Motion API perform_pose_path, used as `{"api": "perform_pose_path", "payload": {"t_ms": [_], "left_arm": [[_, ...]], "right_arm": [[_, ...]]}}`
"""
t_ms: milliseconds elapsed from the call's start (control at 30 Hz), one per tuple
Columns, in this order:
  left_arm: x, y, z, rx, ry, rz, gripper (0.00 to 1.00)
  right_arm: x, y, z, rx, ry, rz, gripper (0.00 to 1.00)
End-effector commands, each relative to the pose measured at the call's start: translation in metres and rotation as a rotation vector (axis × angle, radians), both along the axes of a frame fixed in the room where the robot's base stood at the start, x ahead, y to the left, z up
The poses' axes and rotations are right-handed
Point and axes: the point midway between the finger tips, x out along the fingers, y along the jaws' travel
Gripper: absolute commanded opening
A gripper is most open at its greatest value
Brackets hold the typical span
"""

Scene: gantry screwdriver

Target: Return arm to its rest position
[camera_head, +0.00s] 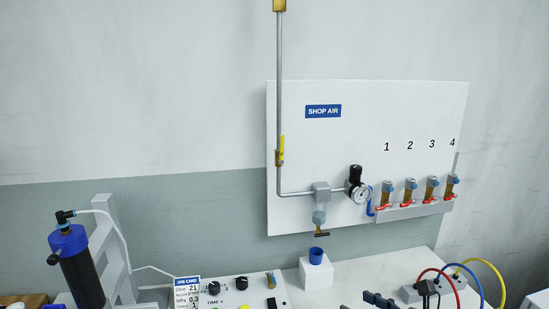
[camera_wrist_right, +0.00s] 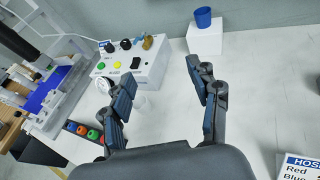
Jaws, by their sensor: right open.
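My right gripper (camera_wrist_right: 163,95) is open in the right wrist view, its two dark fingers spread apart with nothing between them. It is above the white bench top (camera_wrist_right: 245,110). In the head view, dark parts that look like my right gripper (camera_head: 382,301) show at the bottom edge, in front of the bench. The rest of that arm is out of the frame. My left gripper is in neither view.
A control box (camera_wrist_right: 135,62) with buttons stands left of the fingers. A blue cup (camera_wrist_right: 203,17) sits on a white block (camera_wrist_right: 206,38) beyond them. Coloured hoses (camera_head: 482,280) rise at the bench's right. A shop air panel (camera_head: 330,150) covers the wall.

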Motion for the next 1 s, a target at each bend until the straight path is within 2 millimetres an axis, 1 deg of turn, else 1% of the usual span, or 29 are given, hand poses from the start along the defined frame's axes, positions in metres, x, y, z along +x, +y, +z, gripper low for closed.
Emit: {"api": "perform_pose_path", "payload": {"t_ms": [167, 233, 333, 433, 467, 567, 600, 667, 700, 767, 800, 833, 867, 900, 967, 1000], "left_arm": [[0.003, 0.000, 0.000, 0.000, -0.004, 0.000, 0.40], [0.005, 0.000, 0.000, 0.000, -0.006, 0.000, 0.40], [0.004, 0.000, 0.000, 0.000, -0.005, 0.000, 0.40], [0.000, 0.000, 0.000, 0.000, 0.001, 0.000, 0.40], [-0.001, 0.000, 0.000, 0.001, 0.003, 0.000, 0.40], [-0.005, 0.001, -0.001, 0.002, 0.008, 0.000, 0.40], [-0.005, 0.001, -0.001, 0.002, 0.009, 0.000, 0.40], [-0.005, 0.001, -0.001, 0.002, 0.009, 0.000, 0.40], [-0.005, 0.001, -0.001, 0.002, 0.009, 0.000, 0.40], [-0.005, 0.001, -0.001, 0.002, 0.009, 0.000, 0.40], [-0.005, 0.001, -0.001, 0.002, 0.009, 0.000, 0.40], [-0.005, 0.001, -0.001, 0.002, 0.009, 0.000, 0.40], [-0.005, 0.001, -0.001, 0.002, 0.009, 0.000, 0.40], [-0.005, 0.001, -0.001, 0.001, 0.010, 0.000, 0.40], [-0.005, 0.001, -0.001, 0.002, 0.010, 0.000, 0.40], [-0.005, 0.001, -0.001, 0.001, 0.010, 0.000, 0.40]], "right_arm": [[-0.008, 0.017, 0.021, 0.184, -0.027, 0.007, 0.61], [-0.012, 0.023, 0.032, 0.277, -0.040, 0.007, 0.61], [-0.017, 0.029, 0.050, 0.429, -0.056, -0.003, 0.61], [-0.023, 0.028, 0.071, 0.618, -0.068, -0.027, 0.61], [-0.025, 0.027, 0.078, 0.682, -0.070, -0.039, 0.61], [-0.031, 0.012, 0.099, 0.943, -0.072, -0.105, 0.61], [-0.033, 0.002, 0.105, 1.068, -0.066, -0.149, 0.61], [-0.036, -0.019, 0.109, 1.265, -0.051, -0.231, 0.61], [-0.037, -0.034, 0.107, 1.393, -0.034, -0.297, 0.61], [-0.041, -0.058, 0.096, 1.579, -0.003, -0.409, 0.61], [-0.044, -0.073, 0.085, 1.695, 0.023, -0.494, 0.61], [-0.047, -0.083, 0.074, 1.779, 0.046, -0.563, 0.61], [-0.050, -0.093, 0.061, 1.858, 0.072, -0.637, 0.61], [-0.057, -0.103, 0.041, 1.958, 0.111, -0.740, 0.61], [-0.069, -0.114, 0.007, 2.093, 0.179, -0.910, 0.61], [-0.080, -0.118, -0.017, 2.170, 0.232, -1.032, 0.61]]}}
